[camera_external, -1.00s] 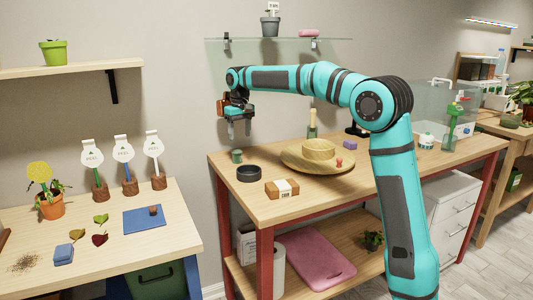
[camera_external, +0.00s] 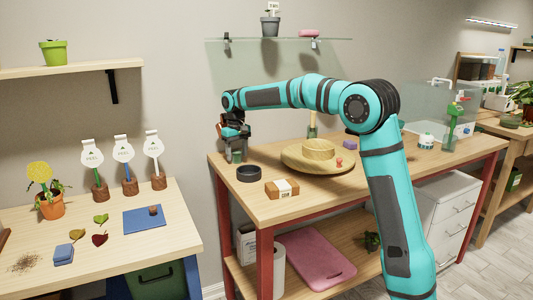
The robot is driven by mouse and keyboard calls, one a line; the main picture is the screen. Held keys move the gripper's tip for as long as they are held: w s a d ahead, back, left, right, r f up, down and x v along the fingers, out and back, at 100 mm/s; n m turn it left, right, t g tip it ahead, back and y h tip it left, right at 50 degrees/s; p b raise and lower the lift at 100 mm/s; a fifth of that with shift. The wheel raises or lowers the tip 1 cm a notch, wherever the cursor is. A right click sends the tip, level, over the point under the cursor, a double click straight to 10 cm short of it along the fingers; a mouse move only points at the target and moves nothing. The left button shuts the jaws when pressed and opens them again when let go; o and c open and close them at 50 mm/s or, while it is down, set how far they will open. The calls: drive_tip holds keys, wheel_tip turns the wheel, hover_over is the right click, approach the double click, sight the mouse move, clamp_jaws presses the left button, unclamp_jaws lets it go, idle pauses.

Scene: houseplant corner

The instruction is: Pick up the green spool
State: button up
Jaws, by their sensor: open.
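The green spool (camera_external: 237,156) is small and stands at the left back corner of the wooden workbench. My gripper (camera_external: 237,151) points down at the spool, with its fingers at the spool's height. The jaws are open, one finger on each side of the spool as far as this view shows. The fingers partly cover the spool. I cannot tell whether they touch it.
A black ring-shaped dish (camera_external: 249,174) sits just in front of the spool. A glass shelf (camera_external: 277,45) with a grey pot (camera_external: 270,25) hangs above my arm.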

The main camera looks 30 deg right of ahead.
drive_tip(key=shift+f, duration=0.1)
drive_tip(key=c, duration=1)
drive_tip(key=shift+o, duration=0.2)
